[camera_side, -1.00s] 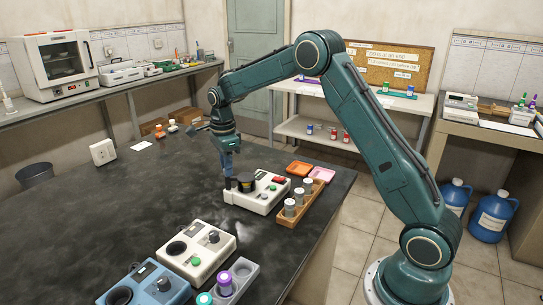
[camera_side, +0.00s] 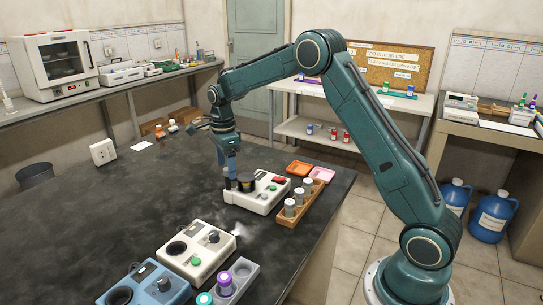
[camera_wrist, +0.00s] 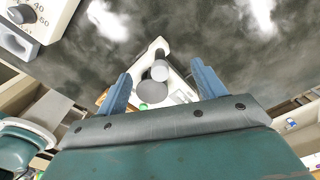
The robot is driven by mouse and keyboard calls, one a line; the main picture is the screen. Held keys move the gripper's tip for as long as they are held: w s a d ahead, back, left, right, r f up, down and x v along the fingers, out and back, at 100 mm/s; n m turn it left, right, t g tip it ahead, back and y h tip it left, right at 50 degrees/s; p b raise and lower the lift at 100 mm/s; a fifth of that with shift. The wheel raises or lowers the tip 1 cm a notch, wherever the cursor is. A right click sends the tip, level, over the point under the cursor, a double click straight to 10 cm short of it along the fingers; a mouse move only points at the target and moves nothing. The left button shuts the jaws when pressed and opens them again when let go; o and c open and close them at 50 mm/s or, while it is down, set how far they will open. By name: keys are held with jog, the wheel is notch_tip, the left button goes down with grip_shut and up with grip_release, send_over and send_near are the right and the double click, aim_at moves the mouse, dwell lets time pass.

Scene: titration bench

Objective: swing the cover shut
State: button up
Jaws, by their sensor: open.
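A white device (camera_side: 262,200) stands near the far right part of the dark bench, with a green button, a red part and a dark round part (camera_side: 246,182) on top. I cannot tell clearly which part is its cover or how far it stands open. My gripper (camera_side: 230,184) is low at the device's left end, pointing down, close beside the dark round part. In the wrist view its two blue fingers (camera_wrist: 162,84) are apart with nothing clamped. Between and beyond them show the white device (camera_wrist: 181,86) and grey round parts (camera_wrist: 160,70). Contact cannot be made out.
A wooden rack (camera_side: 302,204) with several grey-capped vials stands close to the device's right. Another white device (camera_side: 196,252), a blue device (camera_side: 148,291) and a grey vial holder (camera_side: 240,273) stand in front.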

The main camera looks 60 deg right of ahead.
jog(key=shift+r, duration=3.15)
jog(key=shift+r, duration=0.1)
jog(key=shift+s+a+r, duration=0.1)
jog(key=shift+s+r, duration=0.05)
jog(key=shift+r, duration=0.05)
jog(key=s+a+r+n+t, duration=0.1)
jog(key=s+a+r+n, duration=0.2)
jog(key=s+r+n, duration=0.4)
jog(key=s+a+r+n+t, duration=0.2)
jog(key=s+a+r+n, duration=0.25)
jog(key=s, duration=0.45)
jog(key=s+a+f+n+t, duration=0.1)
jog(key=s+f+n, duration=0.1)
jog(key=s+n, duration=0.4)
jog(key=s+a+f+n+t, duration=0.1)
jog(key=s+n, duration=0.5)
jog(key=s, duration=0.6)
jog(key=shift+s+a+f+t, duration=0.3)
jog(key=shift+s+a+f, duration=0.05)
jog(key=shift+a+f, duration=0.1)
